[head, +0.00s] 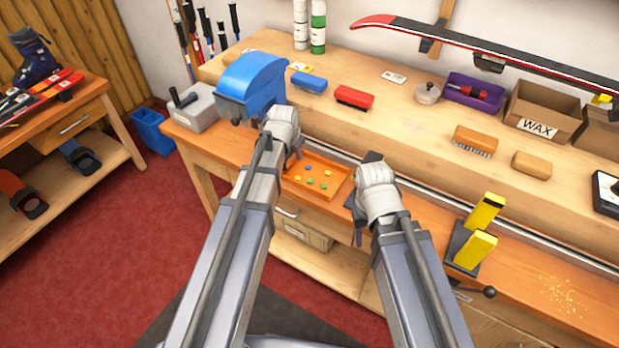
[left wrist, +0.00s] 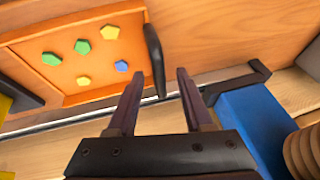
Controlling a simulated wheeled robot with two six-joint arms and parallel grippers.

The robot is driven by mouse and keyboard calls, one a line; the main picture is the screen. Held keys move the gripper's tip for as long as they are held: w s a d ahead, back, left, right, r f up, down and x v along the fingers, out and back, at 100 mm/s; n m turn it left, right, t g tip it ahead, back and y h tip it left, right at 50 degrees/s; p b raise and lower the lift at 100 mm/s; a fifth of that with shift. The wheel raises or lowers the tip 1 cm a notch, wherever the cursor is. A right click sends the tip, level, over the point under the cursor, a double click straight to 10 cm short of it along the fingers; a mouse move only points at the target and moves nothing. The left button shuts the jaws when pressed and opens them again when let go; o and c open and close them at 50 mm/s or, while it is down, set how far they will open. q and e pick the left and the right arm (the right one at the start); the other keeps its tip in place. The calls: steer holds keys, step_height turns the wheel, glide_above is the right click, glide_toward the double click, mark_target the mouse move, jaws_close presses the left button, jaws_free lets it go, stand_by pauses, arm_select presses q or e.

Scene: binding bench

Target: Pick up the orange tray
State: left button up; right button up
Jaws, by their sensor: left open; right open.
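In the head view my left gripper (head: 294,153) is at the tray's left end. My right gripper (head: 358,190) is open at the right end, its fingers partly hidden.
A blue machine (head: 252,85) stands close behind my left gripper. A yellow-jawed vise (head: 472,235) stands to the right of my right arm. A metal rail and raised shelf with brushes and a wax box (head: 541,112) run behind the tray.

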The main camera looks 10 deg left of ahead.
arm_select(q)
steer(key=shift+w+f, duration=0.2)
steer(key=shift+f, duration=0.2)
steer(key=shift+r, duration=0.1)
steer(key=shift+c, duration=0.3)
jaws_close()
